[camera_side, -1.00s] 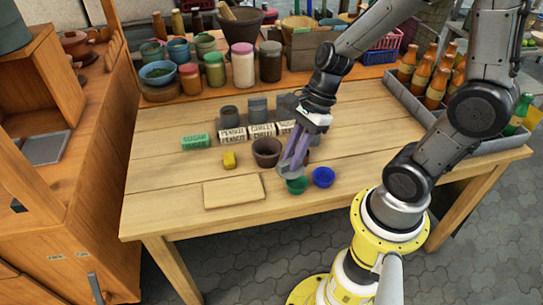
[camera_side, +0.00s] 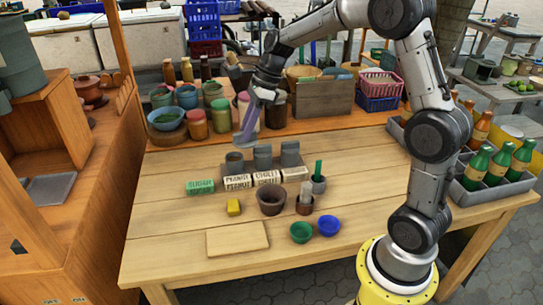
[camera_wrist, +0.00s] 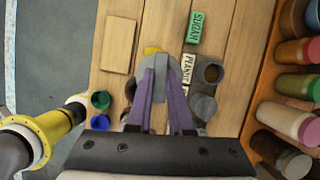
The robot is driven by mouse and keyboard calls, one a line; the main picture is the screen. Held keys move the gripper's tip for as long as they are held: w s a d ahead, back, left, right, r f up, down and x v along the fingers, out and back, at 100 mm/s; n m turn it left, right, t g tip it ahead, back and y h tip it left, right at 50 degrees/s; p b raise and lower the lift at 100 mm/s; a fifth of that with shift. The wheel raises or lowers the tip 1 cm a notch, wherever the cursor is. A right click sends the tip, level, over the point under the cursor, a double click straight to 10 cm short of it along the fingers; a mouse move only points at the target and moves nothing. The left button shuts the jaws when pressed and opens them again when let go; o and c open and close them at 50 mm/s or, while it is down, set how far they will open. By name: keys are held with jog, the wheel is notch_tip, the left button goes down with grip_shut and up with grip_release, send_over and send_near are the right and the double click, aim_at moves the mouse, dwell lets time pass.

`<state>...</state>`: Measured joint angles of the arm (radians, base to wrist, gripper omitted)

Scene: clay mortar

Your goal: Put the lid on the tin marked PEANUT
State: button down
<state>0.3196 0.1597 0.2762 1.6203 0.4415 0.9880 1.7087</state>
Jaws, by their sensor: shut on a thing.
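The grey tin behind the PEANUT label (camera_side: 238,182) is the leftmost tin (camera_side: 234,163) in the side view. In the wrist view this tin (camera_wrist: 210,72) is open with a dark inside, beside its label (camera_wrist: 188,68). The lid is held in the air, apart from the tin.
Two more grey tins (camera_side: 263,157) (camera_side: 291,154) stand to the right, by the CHILLI label (camera_side: 267,177). A green SUGAR block (camera_side: 200,187), yellow block (camera_side: 233,207), brown pot (camera_side: 271,201), green bowl (camera_side: 301,232) and blue bowl (camera_side: 328,225) are in front. Jars (camera_side: 196,124) line the back.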

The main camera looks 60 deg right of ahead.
jog(key=w+d+f+m, duration=0.1)
jog(key=w+d+f, duration=0.2)
jog(key=w+d, duration=0.5)
jog(key=shift+t, duration=0.3)
jog(key=shift+w+d+f, duration=0.15)
jog(key=shift+w+f, duration=0.55)
jog(key=shift+f, duration=1.15)
jog(key=shift+w+d+f, duration=0.1)
jog(key=shift+w+f, duration=0.6)
jog(key=shift+f, duration=1.2)
jog(key=shift+w+d+f, duration=0.15)
jog(key=shift+w+f, duration=0.55)
jog(key=shift+f, duration=1.15)
jog(key=shift+f, duration=0.45)
jog(key=shift+c, duration=1.3)
grip_release()
notch_tip(320, 180, up, 7)
